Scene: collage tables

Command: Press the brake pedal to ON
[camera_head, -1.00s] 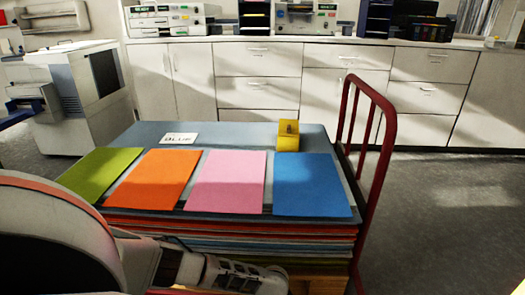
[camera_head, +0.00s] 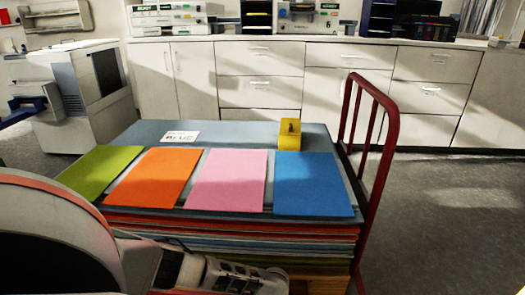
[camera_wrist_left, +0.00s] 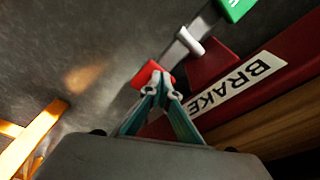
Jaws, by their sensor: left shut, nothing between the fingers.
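In the left wrist view, my left gripper (camera_wrist_left: 162,85) is shut and empty, with its fingertips at the edge of a red pedal end (camera_wrist_left: 149,72). I cannot tell whether they touch. A green pedal end (camera_wrist_left: 236,8) shows at the top, with a grey metal bar and a pale round pin (camera_wrist_left: 189,42) between the two ends. A white BRAKE label (camera_wrist_left: 237,85) is on the cart's red frame (camera_wrist_left: 290,52). In the head view my left arm reaches in low at the left, and the fingers are hidden. My right gripper is out of view.
The cart's stack of coloured sheets (camera_head: 317,185) and its red handle (camera_head: 389,140) fill the middle of the head view. A yellow dispenser (camera_head: 289,135) stands on top. Cabinets line the back wall, and floor (camera_head: 455,200) is free at the right.

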